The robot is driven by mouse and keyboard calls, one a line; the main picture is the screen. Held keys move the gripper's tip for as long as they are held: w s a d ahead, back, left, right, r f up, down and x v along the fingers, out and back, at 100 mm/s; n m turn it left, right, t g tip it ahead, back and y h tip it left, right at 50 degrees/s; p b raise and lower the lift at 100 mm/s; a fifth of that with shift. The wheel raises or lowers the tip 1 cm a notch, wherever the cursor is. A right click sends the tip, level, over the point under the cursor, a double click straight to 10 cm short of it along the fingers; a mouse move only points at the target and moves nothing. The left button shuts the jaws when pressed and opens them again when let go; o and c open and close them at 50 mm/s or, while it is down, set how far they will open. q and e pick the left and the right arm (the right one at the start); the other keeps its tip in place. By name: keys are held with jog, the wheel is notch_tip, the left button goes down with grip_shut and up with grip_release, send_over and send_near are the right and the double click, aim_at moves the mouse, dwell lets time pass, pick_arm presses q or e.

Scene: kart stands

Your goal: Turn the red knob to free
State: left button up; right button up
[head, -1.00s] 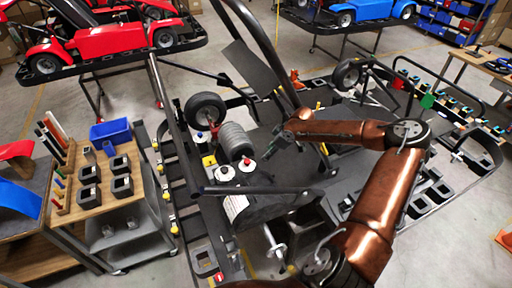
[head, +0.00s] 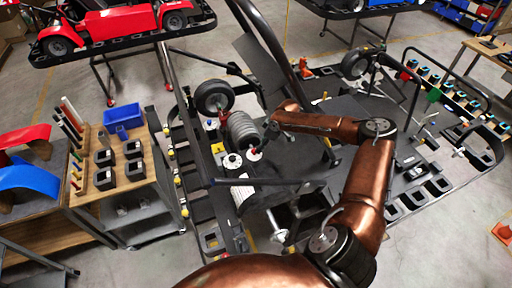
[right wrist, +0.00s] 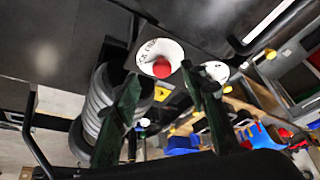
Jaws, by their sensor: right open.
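In the head view the red knob (head: 253,151) is small, beside the grey ribbed cylinder. My right gripper (right wrist: 160,74) is open, with one dark finger on each side of the knob in the wrist picture. I cannot tell whether either finger touches it. In the head view my right gripper (head: 269,131) is just right of the dial, its fingers hard to make out. My left gripper is out of view.
A second white dial (head: 232,161) stands close left of the knob. The ribbed cylinder (head: 241,131), a wheel (head: 214,97) and a black bar (head: 258,182) crowd the spot. A wooden-topped cart (head: 135,148) with a blue bin (head: 123,118) stands left.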

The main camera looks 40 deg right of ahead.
aim_at(254, 150)
jog(key=w+f, duration=0.1)
jog(key=w+a+f+p, duration=0.1)
jog(key=f, duration=0.1)
jog(key=shift+w+a+f, duration=0.2)
jog(key=shift+w+f, duration=0.25)
jog(key=shift+f, duration=0.35)
jog(key=shift+c, duration=0.7)
grip_shut()
